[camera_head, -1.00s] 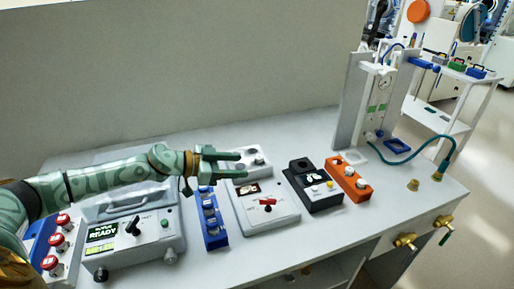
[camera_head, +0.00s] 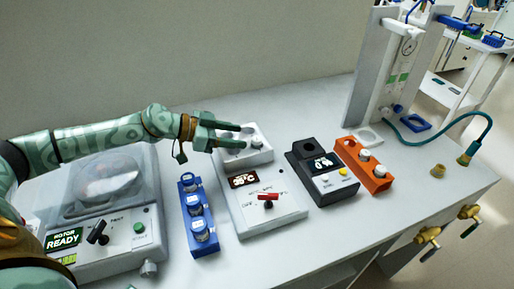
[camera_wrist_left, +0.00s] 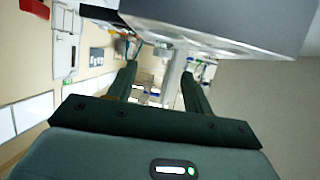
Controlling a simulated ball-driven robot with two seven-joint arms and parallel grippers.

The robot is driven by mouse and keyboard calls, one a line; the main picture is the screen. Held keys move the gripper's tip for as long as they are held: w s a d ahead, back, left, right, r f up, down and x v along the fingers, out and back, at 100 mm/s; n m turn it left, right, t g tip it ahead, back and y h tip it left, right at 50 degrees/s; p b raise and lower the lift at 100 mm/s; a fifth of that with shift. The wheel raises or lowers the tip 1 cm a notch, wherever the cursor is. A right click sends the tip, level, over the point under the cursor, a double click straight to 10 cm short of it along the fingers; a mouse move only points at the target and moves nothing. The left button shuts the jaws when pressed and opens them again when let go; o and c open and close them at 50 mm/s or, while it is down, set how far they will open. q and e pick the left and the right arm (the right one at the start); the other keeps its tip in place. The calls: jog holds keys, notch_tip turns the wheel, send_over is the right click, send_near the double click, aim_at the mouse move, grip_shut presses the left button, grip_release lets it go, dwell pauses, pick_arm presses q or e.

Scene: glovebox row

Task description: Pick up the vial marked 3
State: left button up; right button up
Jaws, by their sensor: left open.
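An orange rack (camera_head: 377,184) to the right holds white-capped vials (camera_head: 364,155) as well. The marks on the vials are too small to read, so I cannot tell which is 3. My left gripper (camera_head: 243,135) is open, its fingers pointing right, in front of the raised back part of a white block device (camera_head: 262,204) in the picture. It also shows in the left wrist view (camera_wrist_left: 158,72), with nothing between its fingers. My right gripper is not in view.
A centrifuge reading "ROTOR READY" (camera_head: 112,250) with a clear lid stands left. A black device (camera_head: 322,181) sits between the white device and the orange rack. A tall white stand (camera_head: 374,72) and a green hose (camera_head: 468,145) are at the right. Brass valves (camera_head: 428,235) jut from the front.

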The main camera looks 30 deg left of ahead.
aim_at(254, 139)
pick_arm(q)
jog(key=b+x, duration=0.1)
jog(key=x, duration=0.4)
jog(key=shift+w+f, duration=0.25)
jog(key=shift+s+r, duration=0.1)
jog(key=c, duration=1.1)
jog(key=shift+o, duration=0.2)
